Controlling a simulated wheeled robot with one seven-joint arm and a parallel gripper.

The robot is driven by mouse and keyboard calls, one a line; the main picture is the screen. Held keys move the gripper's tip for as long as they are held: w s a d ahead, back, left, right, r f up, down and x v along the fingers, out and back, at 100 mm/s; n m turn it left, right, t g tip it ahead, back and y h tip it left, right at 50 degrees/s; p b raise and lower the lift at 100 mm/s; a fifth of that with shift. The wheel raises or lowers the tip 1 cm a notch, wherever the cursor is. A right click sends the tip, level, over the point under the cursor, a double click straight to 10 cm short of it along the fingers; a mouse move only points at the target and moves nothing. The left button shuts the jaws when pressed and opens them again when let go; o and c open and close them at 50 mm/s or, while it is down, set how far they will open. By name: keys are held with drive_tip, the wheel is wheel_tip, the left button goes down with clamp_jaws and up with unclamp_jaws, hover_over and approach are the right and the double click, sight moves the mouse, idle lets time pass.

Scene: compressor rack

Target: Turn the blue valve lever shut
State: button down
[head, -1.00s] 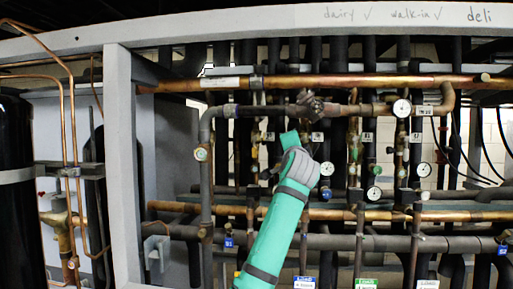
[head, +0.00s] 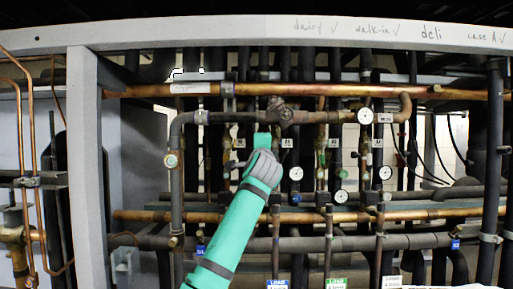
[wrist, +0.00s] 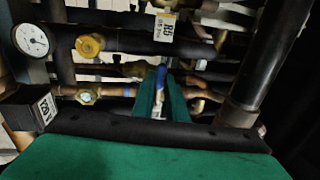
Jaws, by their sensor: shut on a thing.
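My gripper (head: 262,141) reaches up into the pipe rack on my teal arm, a little below and left of a dark valve body on the upper copper line. In the wrist view its green fingers (wrist: 161,98) are close together with the blue valve lever (wrist: 161,76) between them. Only a narrow blue strip of the lever shows; the fingers cover the rest. In the head view the lever is hidden at the gripper, so its angle to the pipe cannot be told.
Pressure gauges (head: 365,116) sit right of my gripper, and one is near in the wrist view (wrist: 32,40). A yellow-capped fitting (wrist: 90,46) and a thick black pipe (wrist: 268,60) flank the fingers. A grey frame post (head: 84,170) stands left.

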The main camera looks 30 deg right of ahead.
drive_tip(key=c, duration=1.8)
unclamp_jaws()
drive_tip(key=shift+o, duration=0.2)
drive_tip(key=shift+s, duration=0.1)
drive_tip(key=v, duration=1)
drive_tip(key=shift+s, duration=0.4)
drive_tip(key=shift+a, duration=0.2)
